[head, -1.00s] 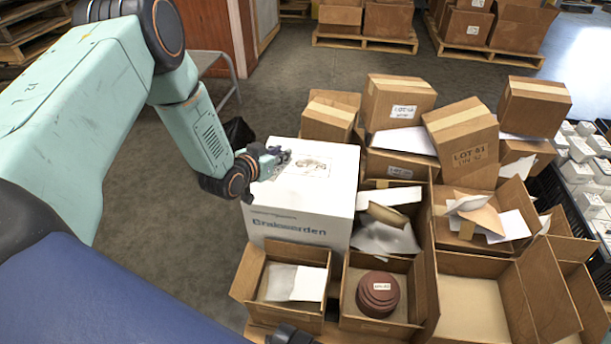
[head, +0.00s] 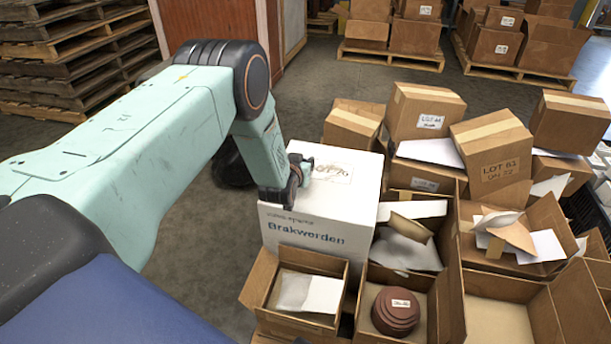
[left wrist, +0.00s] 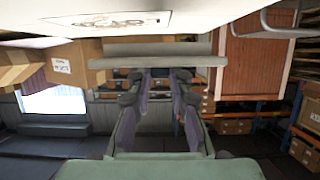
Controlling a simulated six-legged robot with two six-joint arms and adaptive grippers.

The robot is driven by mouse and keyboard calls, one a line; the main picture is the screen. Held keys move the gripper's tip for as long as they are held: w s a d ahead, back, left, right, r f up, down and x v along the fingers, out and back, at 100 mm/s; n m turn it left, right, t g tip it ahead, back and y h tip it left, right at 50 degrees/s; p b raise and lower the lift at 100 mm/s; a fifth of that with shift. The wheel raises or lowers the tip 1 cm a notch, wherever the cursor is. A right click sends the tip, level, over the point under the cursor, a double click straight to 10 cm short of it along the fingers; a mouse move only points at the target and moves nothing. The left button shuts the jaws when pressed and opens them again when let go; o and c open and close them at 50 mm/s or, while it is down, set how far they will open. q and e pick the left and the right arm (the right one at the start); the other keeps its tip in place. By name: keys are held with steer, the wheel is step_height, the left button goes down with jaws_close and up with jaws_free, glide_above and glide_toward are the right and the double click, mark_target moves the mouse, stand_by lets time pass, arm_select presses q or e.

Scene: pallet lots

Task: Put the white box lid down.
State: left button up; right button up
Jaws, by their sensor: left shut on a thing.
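The white box lid (head: 354,187) lies level as the top of the white box (head: 318,244) with blue lettering, with a printed label on its upper face. I cannot make out a gap between lid and box. My left gripper (head: 303,166) is at the lid's left side, shut on it, and my forearm hides part of that edge. In the left wrist view the lid's labelled face (left wrist: 60,20) fills the top, and a pale bar (left wrist: 165,61) crosses at the fingertips (left wrist: 160,74). My right gripper is not in view.
Open cartons stand in front and to the right, one holding brown discs (head: 395,311), one papers (head: 308,292). Closed cartons (head: 425,110) are stacked behind. Pallets (head: 65,60) stand at the back left. Bare floor (head: 205,235) lies left of the white box.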

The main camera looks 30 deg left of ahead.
arm_select(q)
step_height(320, 180, down, 4)
steer(key=shift+r+b, duration=0.15)
steer(key=shift+b, duration=0.75)
steer(key=shift+r, duration=0.15)
steer(key=o, duration=0.9)
